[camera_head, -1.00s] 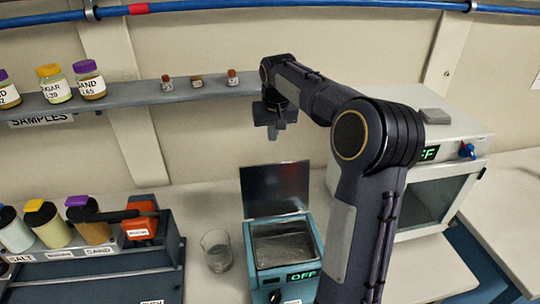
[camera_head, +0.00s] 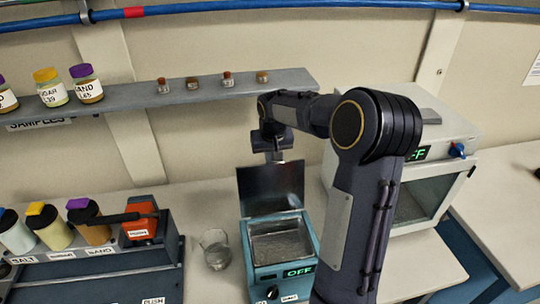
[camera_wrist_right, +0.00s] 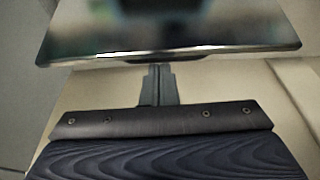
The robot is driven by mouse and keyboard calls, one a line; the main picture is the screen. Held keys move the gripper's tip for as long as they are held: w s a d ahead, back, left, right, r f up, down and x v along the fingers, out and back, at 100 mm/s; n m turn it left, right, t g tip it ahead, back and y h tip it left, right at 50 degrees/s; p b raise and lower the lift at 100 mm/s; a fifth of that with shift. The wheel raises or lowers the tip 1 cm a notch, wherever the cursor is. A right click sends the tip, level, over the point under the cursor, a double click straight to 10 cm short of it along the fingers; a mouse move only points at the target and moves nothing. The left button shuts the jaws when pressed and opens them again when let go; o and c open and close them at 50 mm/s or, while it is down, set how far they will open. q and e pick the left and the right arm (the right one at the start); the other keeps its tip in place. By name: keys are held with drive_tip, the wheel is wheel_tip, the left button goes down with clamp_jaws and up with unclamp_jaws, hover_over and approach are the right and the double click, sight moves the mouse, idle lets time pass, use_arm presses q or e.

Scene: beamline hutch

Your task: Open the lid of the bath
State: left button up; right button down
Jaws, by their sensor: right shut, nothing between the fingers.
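The teal bath (camera_head: 280,250) stands on the bench with its dark lid (camera_head: 270,187) raised upright at the back. Its basin is uncovered and its display reads OFF. My right gripper (camera_head: 274,156) is shut and empty, just above and behind the lid's top edge. In the right wrist view the shut fingers (camera_wrist_right: 157,85) point at the shiny lid (camera_wrist_right: 165,28), close to its edge; I cannot tell whether they touch. My left gripper is not in view.
A glass beaker (camera_head: 216,250) stands left of the bath. A white oven (camera_head: 432,140) is at the right. A wall shelf (camera_head: 215,94) with jars and small vials runs behind. A rack with jars and an orange device (camera_head: 141,217) fills the left bench.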

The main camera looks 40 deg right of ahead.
drive_tip(key=s+b, duration=0.1)
drive_tip(key=b, duration=0.1)
drive_tip(key=s+a+r+t+b, duration=0.1)
drive_tip(key=b, duration=0.1)
drive_tip(key=s+t+h+b, duration=0.1)
drive_tip(key=b, duration=0.1)
drive_tip(key=shift+a+r+b, duration=0.25)
drive_tip(key=shift+a+b, duration=0.05)
drive_tip(key=shift+a, duration=0.05)
drive_tip(key=v, duration=0.8)
drive_tip(key=shift+b, duration=0.45)
drive_tip(key=shift+s+a+f, duration=0.1)
drive_tip(key=shift+f, duration=0.05)
